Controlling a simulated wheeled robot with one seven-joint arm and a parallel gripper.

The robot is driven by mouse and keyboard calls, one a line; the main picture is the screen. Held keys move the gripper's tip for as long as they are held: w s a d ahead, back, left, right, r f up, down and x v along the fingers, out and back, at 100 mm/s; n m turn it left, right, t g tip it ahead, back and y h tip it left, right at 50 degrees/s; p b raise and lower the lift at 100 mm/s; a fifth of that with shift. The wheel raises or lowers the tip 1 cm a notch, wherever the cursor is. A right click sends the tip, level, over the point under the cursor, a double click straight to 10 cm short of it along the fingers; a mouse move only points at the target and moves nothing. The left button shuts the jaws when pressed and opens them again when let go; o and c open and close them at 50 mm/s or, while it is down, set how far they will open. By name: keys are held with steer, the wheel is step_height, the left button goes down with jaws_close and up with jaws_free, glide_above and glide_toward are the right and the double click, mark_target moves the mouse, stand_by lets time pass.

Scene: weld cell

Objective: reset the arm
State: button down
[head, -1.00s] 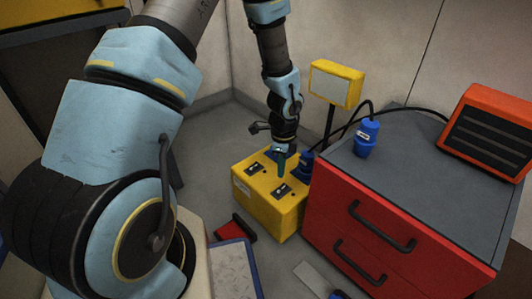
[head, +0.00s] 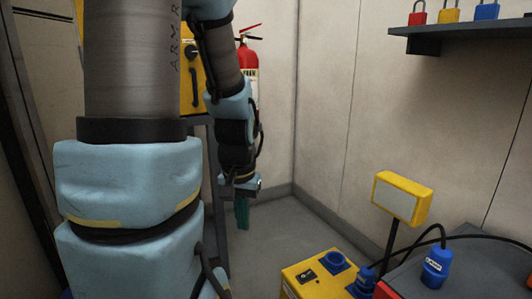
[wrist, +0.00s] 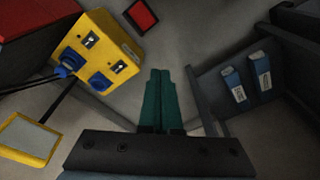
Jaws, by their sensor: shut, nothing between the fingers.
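My gripper (head: 242,213) hangs pointing down at the end of my arm, left of centre in the head view, in the air over the grey floor. Its two teal fingers are together with nothing between them; the wrist view shows them side by side (wrist: 160,100). A yellow box (head: 305,282) with sockets stands to the lower right of my gripper in the head view, apart from it. The box is at the upper left in the wrist view (wrist: 106,52). A blue plug (head: 366,282) with a black cable sits at the box.
A yellow-framed panel (head: 402,197) on a post and a blue connector (head: 436,267) are at the right. A shelf (head: 460,38) holds padlocks. A red extinguisher (head: 246,60) is behind my arm. A grey rack with blue items (wrist: 233,85) is right of the fingers.

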step_height(320, 180, up, 39)
steer(key=s+a+n+p, duration=0.1)
steer(key=p, duration=3.7)
steer(key=shift+s+a+n, duration=0.15)
steer(key=shift+a+n, duration=0.05)
steer(key=shift+n, duration=0.2)
